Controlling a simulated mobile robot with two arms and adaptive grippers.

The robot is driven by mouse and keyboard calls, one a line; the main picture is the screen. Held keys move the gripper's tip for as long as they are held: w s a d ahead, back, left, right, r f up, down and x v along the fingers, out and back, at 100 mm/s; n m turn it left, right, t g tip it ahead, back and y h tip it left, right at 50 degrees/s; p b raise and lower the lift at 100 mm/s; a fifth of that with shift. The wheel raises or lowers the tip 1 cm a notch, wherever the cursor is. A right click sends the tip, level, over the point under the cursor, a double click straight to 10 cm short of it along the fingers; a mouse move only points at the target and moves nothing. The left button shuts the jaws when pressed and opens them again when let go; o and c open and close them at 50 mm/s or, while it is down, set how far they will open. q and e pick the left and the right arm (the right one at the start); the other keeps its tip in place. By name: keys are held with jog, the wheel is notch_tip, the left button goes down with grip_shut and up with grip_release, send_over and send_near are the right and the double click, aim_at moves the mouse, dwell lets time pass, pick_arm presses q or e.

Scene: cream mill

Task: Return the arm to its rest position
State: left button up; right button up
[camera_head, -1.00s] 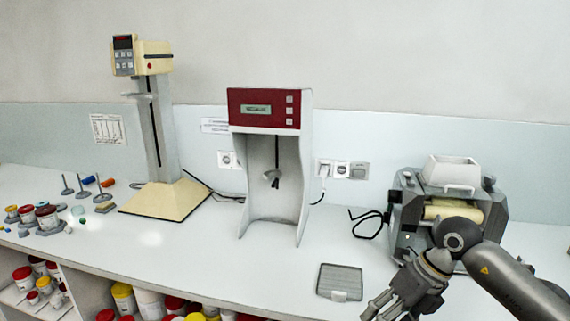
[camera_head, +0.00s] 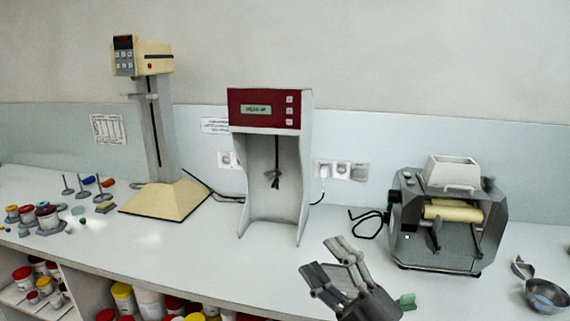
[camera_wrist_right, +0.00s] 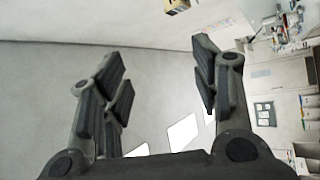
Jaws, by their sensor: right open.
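My right gripper (camera_head: 340,265) is in the lower middle of the head view, over the front of the counter, fingers pointing up and to the left. It is open and empty. In the right wrist view its fingers (camera_wrist_right: 160,85) stand apart, with only the room behind them. My left gripper is not in view. The roller mill (camera_head: 440,225) with its white hopper stands on the counter at the right, clear of my arm.
A mixer with a red panel (camera_head: 265,108) stands mid-counter. A cream stand mixer (camera_head: 165,200) is at the left, near several jars and small tools. A metal bowl (camera_head: 546,295) is at the far right. A small green object (camera_head: 406,302) shows beside my gripper.

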jog(key=s+d+f+m+g+h, duration=0.2)
jog(key=d+f+m+h, duration=0.55)
jog(key=f, duration=0.25)
jog(key=s+d+f+m+g+h, duration=0.25)
jog(key=d+f+m+h, duration=0.35)
jog(key=f+m+h, duration=0.3)
jog(key=s+f+m+g+y, duration=0.1)
jog(key=s+f+g, duration=0.4)
jog(key=s+f, duration=0.45)
jog(key=s+f+m+g+y, duration=0.2)
jog(key=s+f+g, duration=0.35)
jog(key=s, duration=0.75)
notch_tip(320, 180, down, 26)
jog(key=g, duration=0.1)
jog(key=s+d+f+g, duration=0.1)
jog(key=s+d+f, duration=0.1)
jog(key=s+f, duration=1.4)
jog(key=shift+s+d+h, duration=0.3)
jog(key=shift+s+h, duration=0.05)
jog(key=shift+s, duration=0.5)
